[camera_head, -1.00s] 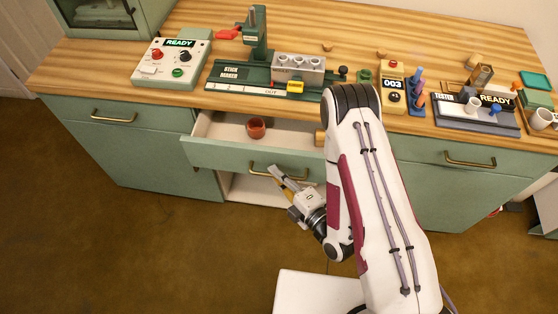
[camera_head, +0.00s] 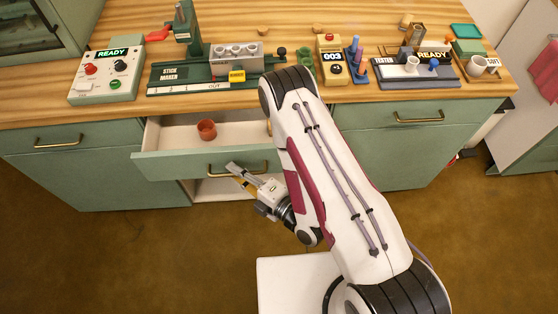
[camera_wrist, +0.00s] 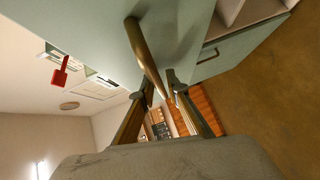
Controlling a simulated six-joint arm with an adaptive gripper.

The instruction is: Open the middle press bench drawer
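The middle drawer (camera_head: 170,166) of the green press bench stands pulled out, its pale inside showing below the countertop. Its brass bar handle (camera_head: 215,173) is on the front face and also shows in the wrist view (camera_wrist: 146,52). My gripper (camera_head: 232,169) is at this handle. In the wrist view its two fingertips (camera_wrist: 158,84) lie on either side of the bar and close in on it; the contact itself is partly hidden. A reddish-brown cup (camera_head: 207,129) stands in the drawer. My arm hides the drawer's right end.
The left drawer (camera_head: 60,135) and right drawer (camera_head: 420,110) are shut. On the wooden countertop stand a control box (camera_head: 106,75), a stick maker (camera_head: 180,75), a counter box (camera_head: 331,62) and a tester (camera_head: 415,72). The floor in front is clear on the left.

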